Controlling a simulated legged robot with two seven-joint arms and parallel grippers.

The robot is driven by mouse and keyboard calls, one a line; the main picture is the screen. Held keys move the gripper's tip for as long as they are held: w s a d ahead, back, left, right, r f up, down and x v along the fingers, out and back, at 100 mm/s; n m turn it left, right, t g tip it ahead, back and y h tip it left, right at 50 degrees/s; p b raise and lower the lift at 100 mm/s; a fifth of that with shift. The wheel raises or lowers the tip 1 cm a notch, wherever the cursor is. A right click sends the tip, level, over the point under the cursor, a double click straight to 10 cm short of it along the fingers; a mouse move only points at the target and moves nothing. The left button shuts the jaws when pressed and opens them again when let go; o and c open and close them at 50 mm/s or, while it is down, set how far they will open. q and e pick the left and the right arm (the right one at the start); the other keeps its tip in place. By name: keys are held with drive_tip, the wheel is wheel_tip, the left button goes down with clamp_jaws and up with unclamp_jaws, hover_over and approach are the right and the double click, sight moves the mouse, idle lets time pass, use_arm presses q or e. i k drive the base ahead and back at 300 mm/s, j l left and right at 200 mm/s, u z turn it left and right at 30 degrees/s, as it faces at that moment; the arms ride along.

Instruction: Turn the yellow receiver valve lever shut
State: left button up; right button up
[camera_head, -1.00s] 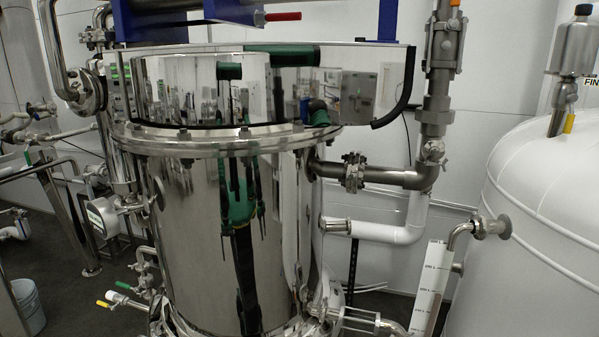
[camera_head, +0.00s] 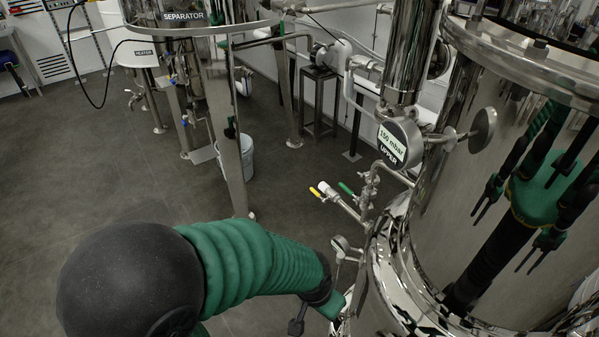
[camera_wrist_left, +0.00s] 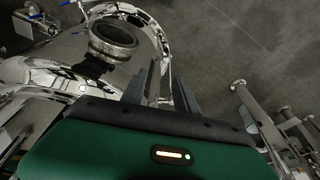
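A small yellow lever tip (camera_head: 314,192) shows in the head view on a thin valve pipe left of the big polished tank (camera_head: 480,160). A green lever (camera_head: 346,188) sits just right of it. My left arm comes in from the lower left, with its hand low in front of the tank base, below and apart from the yellow lever. In the left wrist view my left gripper (camera_wrist_left: 167,78) has its two dark fingers apart with nothing between them. The yellow lever cannot be made out there. My right gripper shows only as a reflection, if at all.
A pressure gauge (camera_head: 398,143) marked 150 mbar UPPER juts from the tank above the levers. A small round gauge (camera_head: 341,244) sits below them. A separator stand leg (camera_head: 233,165) and a white bucket (camera_head: 237,158) stand farther back. The floor at left is clear.

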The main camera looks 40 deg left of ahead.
sight(323, 200)
drive_tip(key=i+j, duration=0.15)
drive_tip(key=j, duration=0.25)
drive_tip(key=i+j, duration=0.1)
drive_tip(key=j, duration=0.35)
drive_tip(key=i+j, duration=0.15)
drive_tip(key=j, duration=0.25)
drive_tip(key=i+j, duration=0.1)
drive_tip(key=j, duration=0.35)
drive_tip(key=i+j, duration=0.15)
drive_tip(key=j, duration=0.25)
drive_tip(key=i+j, duration=0.1)
drive_tip(key=j, duration=0.35)
drive_tip(key=i+j, duration=0.15)
drive_tip(key=j, duration=0.25)
drive_tip(key=i+j, duration=0.75)
drive_tip(key=i, duration=0.05)
